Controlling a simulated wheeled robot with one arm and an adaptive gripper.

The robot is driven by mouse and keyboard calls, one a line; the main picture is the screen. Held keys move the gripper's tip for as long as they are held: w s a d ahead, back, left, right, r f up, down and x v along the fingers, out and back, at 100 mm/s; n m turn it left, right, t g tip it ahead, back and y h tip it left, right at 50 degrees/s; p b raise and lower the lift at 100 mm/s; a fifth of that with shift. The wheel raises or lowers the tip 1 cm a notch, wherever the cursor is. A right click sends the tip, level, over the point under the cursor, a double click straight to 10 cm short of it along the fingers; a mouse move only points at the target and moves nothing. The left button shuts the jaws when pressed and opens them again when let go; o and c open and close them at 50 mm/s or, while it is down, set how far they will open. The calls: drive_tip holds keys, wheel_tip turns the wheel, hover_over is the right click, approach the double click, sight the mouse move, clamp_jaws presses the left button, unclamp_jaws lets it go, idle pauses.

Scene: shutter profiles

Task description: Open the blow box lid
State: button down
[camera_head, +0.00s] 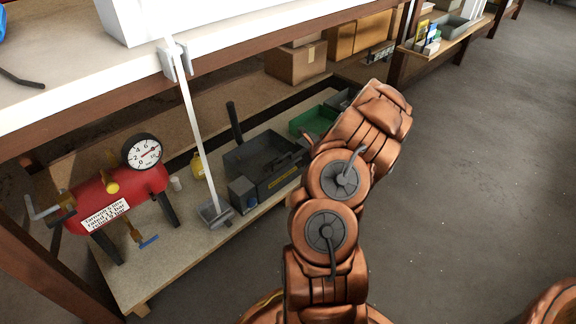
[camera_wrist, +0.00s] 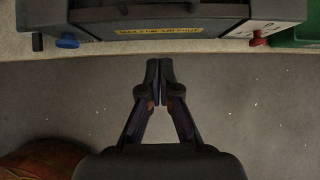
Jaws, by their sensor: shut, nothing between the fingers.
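A dark grey box with a yellow label, which looks like the blow box (camera_head: 262,181), sits on the low shelf in the head view. The front of the box also shows along the top edge of the wrist view (camera_wrist: 110,38). I cannot tell where its lid is or whether it is open. My gripper (camera_wrist: 159,68) is shut and empty, its fingertips together over the floor, below the box front in the picture and apart from it. In the head view my arm hides the gripper.
A red tank with a gauge (camera_head: 119,194) stands left of the box. A white rod (camera_head: 190,110) runs down to the shelf beside it. A green bin (camera_head: 309,122) sits behind. The upper white bench (camera_head: 60,95) overhangs the low shelf (camera_head: 180,252). The floor (camera_head: 470,190) at right is clear.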

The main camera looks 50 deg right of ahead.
sight(283, 164)
drive_tip(key=s+b+x, duration=0.1)
drive_tip(key=b+x, duration=0.4)
drive_tip(key=x, duration=0.5)
drive_tip(key=shift+w+d+r+b, duration=0.1)
drive_tip(key=shift+w+r+b, duration=0.05)
drive_tip(key=shift+w+r, duration=0.55)
drive_tip(key=shift+w+d+r+b, duration=0.15)
drive_tip(key=shift+w+r, duration=0.4)
drive_tip(key=shift+r, duration=0.4)
drive_tip(key=shift+w+a+r, duration=0.1)
drive_tip(key=shift+a+r, duration=0.05)
drive_tip(key=shift+r, duration=0.05)
